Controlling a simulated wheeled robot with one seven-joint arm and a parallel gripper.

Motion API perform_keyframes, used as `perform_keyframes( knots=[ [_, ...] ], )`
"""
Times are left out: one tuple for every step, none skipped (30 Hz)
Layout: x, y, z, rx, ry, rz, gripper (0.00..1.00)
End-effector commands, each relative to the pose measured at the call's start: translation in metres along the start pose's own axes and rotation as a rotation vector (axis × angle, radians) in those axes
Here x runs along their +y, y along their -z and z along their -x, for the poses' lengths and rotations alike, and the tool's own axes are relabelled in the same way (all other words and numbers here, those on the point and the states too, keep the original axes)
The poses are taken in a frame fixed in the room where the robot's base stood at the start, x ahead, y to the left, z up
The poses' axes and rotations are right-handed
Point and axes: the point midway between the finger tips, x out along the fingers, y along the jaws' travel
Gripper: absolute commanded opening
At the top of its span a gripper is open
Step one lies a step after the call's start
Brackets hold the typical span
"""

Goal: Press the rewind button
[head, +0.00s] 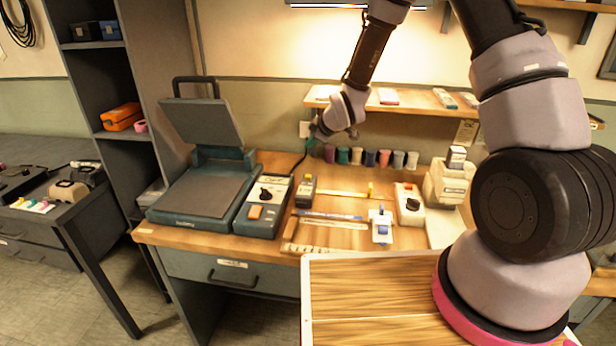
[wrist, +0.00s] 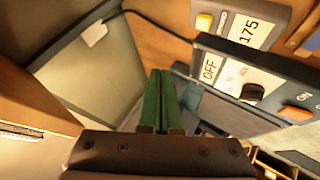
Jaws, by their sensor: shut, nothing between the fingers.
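No button that I can read as rewind shows in either view. My gripper (wrist: 160,100) has two green fingers held together, shut and empty, in the wrist view. In the head view my gripper (head: 312,141) is small and partly hidden, above the back of the bench. A control box (head: 263,206) with a black knob and an orange button (head: 255,212) stands beside the heat press. The wrist view shows this box's orange button (wrist: 296,114) near "ON", right of the fingers and apart from them. A small unit reading 175 (wrist: 238,28) has a yellow button (wrist: 204,22).
The open heat press (head: 203,190) stands at the bench's left. A white box with a knob (head: 409,204), a blue-and-white piece (head: 381,227) and several thread spools (head: 370,158) are on the right. A shelf (head: 420,106) hangs above. A wooden board (head: 370,290) lies in front.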

Motion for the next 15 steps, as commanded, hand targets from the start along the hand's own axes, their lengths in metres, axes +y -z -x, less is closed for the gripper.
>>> perform_keyframes(
  knots=[
    [-0.001, -0.001, -0.001, -0.001, 0.0, -0.001, 0.0],
    [-0.001, -0.002, -0.002, -0.001, 0.001, -0.001, 0.0],
    [-0.002, -0.003, -0.003, -0.001, 0.001, -0.001, 0.0],
    [-0.004, -0.004, -0.005, -0.002, 0.002, -0.002, 0.0],
    [-0.005, -0.005, -0.006, -0.002, 0.003, -0.002, 0.0],
    [-0.007, -0.008, -0.009, -0.002, 0.003, -0.002, 0.0],
    [-0.009, -0.009, -0.012, -0.002, 0.003, -0.002, 0.0],
    [-0.011, -0.011, -0.015, -0.002, 0.003, -0.003, 0.0],
    [-0.015, -0.015, -0.018, -0.003, 0.004, -0.004, 0.0],
    [-0.017, -0.017, -0.021, -0.003, 0.004, -0.003, 0.0],
    [-0.019, -0.019, -0.025, -0.003, 0.003, -0.003, 0.0],
    [-0.022, -0.022, -0.029, -0.003, 0.004, -0.003, 0.0],
    [-0.024, -0.024, -0.032, -0.002, 0.003, -0.002, 0.0],
    [-0.026, -0.026, -0.035, -0.002, 0.003, -0.002, 0.0],
    [-0.029, -0.029, -0.039, -0.002, 0.003, -0.002, 0.0]
  ],
)
